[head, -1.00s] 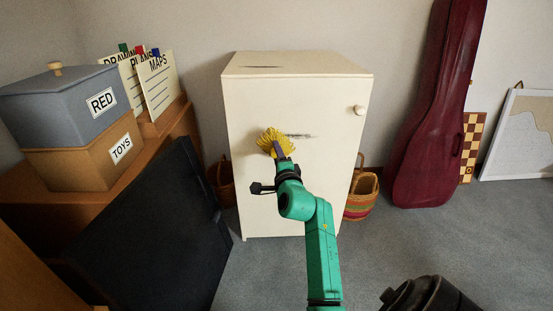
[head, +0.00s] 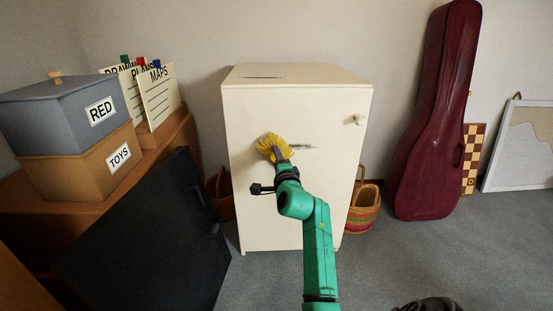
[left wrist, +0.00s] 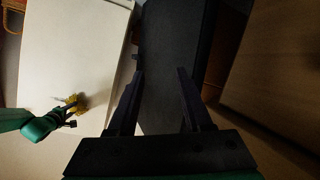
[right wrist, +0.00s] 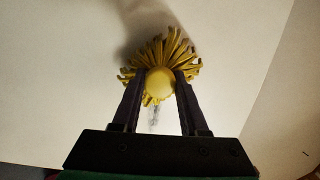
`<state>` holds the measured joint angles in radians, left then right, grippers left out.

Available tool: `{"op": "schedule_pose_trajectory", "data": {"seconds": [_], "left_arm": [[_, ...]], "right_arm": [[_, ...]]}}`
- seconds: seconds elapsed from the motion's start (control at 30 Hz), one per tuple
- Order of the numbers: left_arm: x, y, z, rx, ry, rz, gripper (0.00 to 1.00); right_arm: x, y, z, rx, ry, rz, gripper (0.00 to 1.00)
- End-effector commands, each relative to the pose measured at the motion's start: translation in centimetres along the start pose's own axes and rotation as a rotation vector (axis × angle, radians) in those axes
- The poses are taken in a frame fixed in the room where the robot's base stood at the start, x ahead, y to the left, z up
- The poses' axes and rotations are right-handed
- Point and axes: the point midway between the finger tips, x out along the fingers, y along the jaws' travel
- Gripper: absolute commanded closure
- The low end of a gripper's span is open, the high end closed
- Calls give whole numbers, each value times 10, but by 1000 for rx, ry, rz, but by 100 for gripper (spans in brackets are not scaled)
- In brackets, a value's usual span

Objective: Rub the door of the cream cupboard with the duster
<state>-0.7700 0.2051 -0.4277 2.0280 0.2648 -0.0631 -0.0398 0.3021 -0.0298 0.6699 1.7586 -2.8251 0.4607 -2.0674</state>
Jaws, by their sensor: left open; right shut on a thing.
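The cream cupboard (head: 290,205) stands against the wall with its door shut and a round knob (head: 360,120) at the upper right. A dark smudge (head: 302,147) shows on the door, just right of the duster. The yellow duster (head: 269,146) is against or very near the door; exact contact I cannot tell. My right gripper (right wrist: 159,80) is shut on the duster (right wrist: 163,57), its strands spread out beyond the fingertips. The smudge also shows in the right wrist view (right wrist: 154,115). My left gripper (left wrist: 160,72) is open and empty, outside the head view.
A black panel (head: 145,235) leans at the left by a wooden unit with boxes (head: 80,170) and card files. Woven baskets (head: 362,208) flank the cupboard. A maroon instrument case (head: 437,120) stands at the right.

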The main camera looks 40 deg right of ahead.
Motion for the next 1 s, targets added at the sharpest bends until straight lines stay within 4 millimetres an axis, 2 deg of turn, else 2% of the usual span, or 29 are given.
{"op": "schedule_pose_trajectory", "data": {"seconds": [0.83,1.0], "left_arm": [[0,-1,0,0,2,-1,50],[-1,0,-2,1,2,-1,50]], "right_arm": [[16,-1,-2,0,0,-2,100],[14,-1,-15,-3,2,-2,100]]}}
